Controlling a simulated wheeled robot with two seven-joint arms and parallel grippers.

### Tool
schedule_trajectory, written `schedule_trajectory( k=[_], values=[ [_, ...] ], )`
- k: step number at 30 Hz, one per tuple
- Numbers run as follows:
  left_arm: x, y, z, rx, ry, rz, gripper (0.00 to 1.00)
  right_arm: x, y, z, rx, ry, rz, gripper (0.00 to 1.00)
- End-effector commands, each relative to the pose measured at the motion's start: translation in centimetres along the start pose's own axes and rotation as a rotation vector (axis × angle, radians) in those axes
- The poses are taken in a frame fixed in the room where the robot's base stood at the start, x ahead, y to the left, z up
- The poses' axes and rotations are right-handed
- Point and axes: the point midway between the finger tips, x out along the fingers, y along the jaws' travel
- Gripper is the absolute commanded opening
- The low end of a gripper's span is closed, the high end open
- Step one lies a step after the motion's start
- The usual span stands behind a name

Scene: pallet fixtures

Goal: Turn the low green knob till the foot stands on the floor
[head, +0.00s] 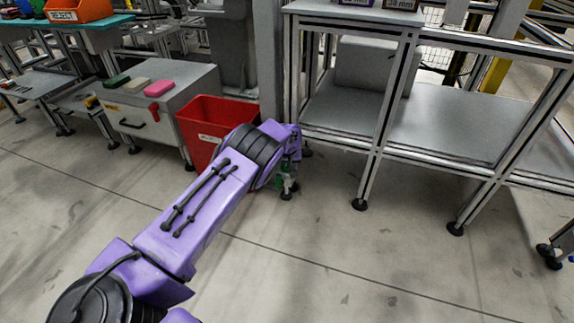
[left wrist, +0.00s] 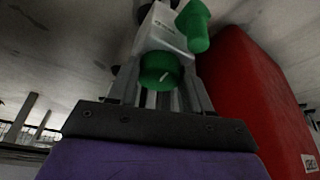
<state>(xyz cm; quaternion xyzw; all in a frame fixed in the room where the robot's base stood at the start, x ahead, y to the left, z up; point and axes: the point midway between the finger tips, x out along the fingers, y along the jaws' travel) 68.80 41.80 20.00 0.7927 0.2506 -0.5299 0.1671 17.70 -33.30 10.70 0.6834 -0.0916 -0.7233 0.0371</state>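The left gripper (left wrist: 162,82) shows in the left wrist view with its fingers apart. A round green knob (left wrist: 160,70) with a white mark lies between the fingertips, with no clear contact. A white labelled body (left wrist: 165,32) stands behind it, and a second green knob or handle (left wrist: 195,27) sticks out beside that body. In the head view my purple left arm reaches to the frame post, and its wrist hides most of the spot. A green part (head: 279,182) and a dark foot (head: 289,193) show just below the wrist; I cannot tell whether the foot touches the floor. My right gripper is out of view.
A red bin (head: 197,122) stands close beside the wrist; its wall (left wrist: 262,95) fills the right of the wrist view. A grey cabinet (head: 150,128) is left of it. A metal shelf frame (head: 445,122) stands at right. The floor (head: 350,265) in front is clear.

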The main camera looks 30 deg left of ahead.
Motion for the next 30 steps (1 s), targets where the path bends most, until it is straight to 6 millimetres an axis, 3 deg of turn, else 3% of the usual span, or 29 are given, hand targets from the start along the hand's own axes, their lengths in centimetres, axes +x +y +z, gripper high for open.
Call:
schedule_trajectory(
  k=[14, 22, 30],
  values=[
    [-0.2, -0.1, -0.1, 0.074, -0.001, 0.034, 0.19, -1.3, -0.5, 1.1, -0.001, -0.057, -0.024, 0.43],
    [-0.1, -0.4, -0.1, 0.254, 0.000, 0.111, 0.19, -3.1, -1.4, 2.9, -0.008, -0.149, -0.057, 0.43],
    [0.1, -0.6, -0.1, 0.446, 0.001, 0.189, 0.19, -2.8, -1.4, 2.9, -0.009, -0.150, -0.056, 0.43]
  ],
)
